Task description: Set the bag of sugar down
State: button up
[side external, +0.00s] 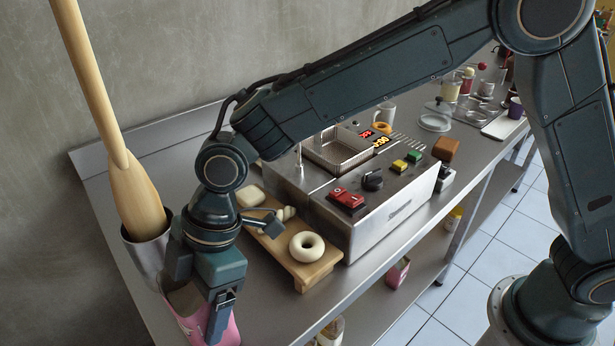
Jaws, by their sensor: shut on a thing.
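A pink bag (188,322), which I take to be the bag of sugar, is at the bottom left of the side view, by the near left end of the steel worktop (265,310). My gripper (212,318) points down and is shut on it. One finger shows in front of the bag; the other is hidden. The bag's lower part is cut off by the picture's bottom edge, so I cannot tell whether it touches the worktop.
A metal holder (148,256) with a tall wooden paddle (135,185) stands close behind the bag. A wooden board (318,268) with a pale dough ring (306,246) and other dough pieces lies to the right, beside a steel fryer (345,222). Bare worktop shows in front of the board.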

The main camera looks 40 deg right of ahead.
jog(key=shift+f, duration=0.1)
dwell(0.4)
jog(key=o, duration=1.7)
jog(key=shift+f, duration=0.15)
jog(key=v, duration=1.2)
jog(key=shift+d, duration=0.15)
